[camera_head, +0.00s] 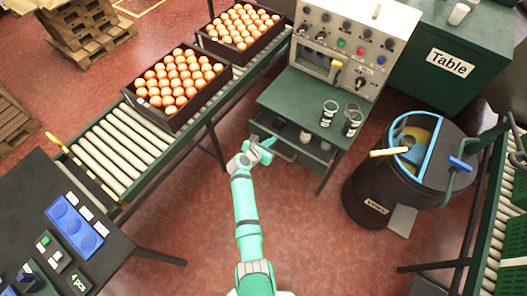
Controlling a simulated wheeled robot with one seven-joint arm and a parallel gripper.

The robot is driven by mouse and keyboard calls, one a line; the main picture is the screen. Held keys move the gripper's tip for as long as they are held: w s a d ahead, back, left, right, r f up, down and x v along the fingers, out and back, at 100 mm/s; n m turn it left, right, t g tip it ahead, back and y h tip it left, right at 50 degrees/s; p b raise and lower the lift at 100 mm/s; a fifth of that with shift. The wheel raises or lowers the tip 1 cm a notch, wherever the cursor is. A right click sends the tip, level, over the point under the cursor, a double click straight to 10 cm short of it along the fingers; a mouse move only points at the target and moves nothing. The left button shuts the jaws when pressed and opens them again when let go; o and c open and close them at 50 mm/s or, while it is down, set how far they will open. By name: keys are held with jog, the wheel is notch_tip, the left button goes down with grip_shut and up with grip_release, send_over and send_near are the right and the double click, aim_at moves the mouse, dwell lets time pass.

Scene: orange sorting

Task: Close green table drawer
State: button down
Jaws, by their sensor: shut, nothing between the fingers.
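The green table (302,100) stands at centre right below a control panel. Its drawer (288,150) is pulled out toward the front, and several small items show inside it. My gripper (268,148) is shut and empty at the left front of the drawer. Whether it touches the drawer front cannot be told, as the gripper hides part of it.
A roller conveyor (118,150) with two dark crates of oranges (172,122) runs along the left. Glass jars (328,113) stand on the table top. A dark barrel (380,190) stands at the right. A dark workbench (110,245) fills the lower left. Red floor lies between.

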jog(key=w+d, duration=0.3)
jog(key=w, duration=0.2)
jog(key=shift+w+d, duration=0.25)
jog(key=shift+w, duration=0.05)
